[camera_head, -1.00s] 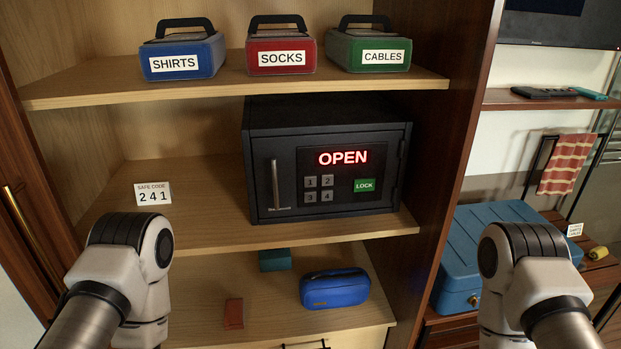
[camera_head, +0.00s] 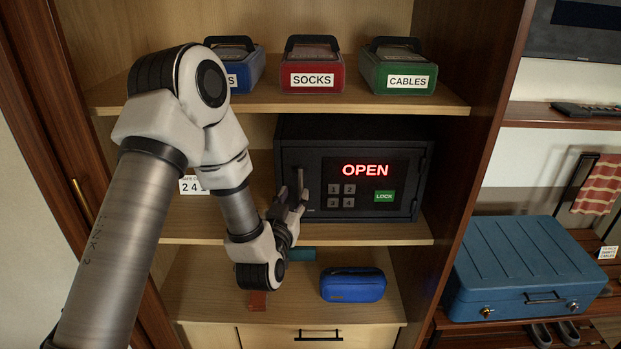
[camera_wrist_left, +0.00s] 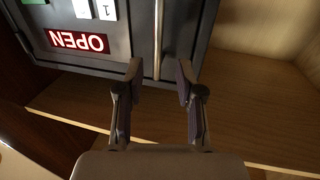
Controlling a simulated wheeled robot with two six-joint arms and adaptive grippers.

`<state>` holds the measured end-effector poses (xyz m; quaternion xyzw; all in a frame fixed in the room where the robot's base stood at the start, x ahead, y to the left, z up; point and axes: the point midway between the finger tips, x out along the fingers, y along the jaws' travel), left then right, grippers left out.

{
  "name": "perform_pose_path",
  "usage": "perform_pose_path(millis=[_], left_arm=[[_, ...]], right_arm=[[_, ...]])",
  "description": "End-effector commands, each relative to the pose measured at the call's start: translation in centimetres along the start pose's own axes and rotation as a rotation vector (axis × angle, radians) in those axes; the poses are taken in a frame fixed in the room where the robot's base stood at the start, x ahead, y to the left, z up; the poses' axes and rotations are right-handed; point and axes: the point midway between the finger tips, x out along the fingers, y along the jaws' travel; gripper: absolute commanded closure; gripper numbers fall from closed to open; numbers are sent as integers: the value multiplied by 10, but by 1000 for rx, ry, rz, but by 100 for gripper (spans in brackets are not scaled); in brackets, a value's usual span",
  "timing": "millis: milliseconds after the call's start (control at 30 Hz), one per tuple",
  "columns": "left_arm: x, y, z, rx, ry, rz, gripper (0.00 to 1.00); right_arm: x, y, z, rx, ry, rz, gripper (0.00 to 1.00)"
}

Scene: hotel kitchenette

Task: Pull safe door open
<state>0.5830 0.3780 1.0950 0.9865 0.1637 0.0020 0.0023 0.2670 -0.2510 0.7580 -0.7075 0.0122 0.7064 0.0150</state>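The dark safe (camera_head: 353,132) stands on the middle shelf, with its display lit OPEN and its door (camera_head: 400,180) looking closed in its frame. My left gripper (camera_head: 294,192) is in front of the handle. In the left wrist view, its two fingers (camera_wrist_left: 159,68) are apart, with the handle's end lined up between their tips. I cannot tell whether either finger touches the handle. My right gripper is not in view.
Shelves lie above and below the safe. Socks (camera_head: 312,62) and cables (camera_head: 398,68) boxes stand above. A blue pouch (camera_head: 352,285), a teal box (camera_head: 302,254) and a red item (camera_head: 257,301) lie below. A blue case (camera_head: 525,262) is at right. The left cabinet side is close to my arm.

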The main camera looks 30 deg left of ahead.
Motion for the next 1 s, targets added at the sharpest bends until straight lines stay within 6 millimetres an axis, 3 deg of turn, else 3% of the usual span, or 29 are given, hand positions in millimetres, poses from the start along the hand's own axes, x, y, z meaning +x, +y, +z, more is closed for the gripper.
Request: perform_pose_path(millis=[300,567,600,700,1000], left_arm=[[55,0,-1,2,-1,2,63],[60,1,1,2,-3,2,63],[60,1,1,2,-3,2,67],[60,1,1,2,-3,2,100],[60,1,1,2,-2,-1,100]], right_arm=[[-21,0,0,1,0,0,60],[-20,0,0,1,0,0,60],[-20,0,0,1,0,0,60],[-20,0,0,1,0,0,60],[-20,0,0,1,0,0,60]])
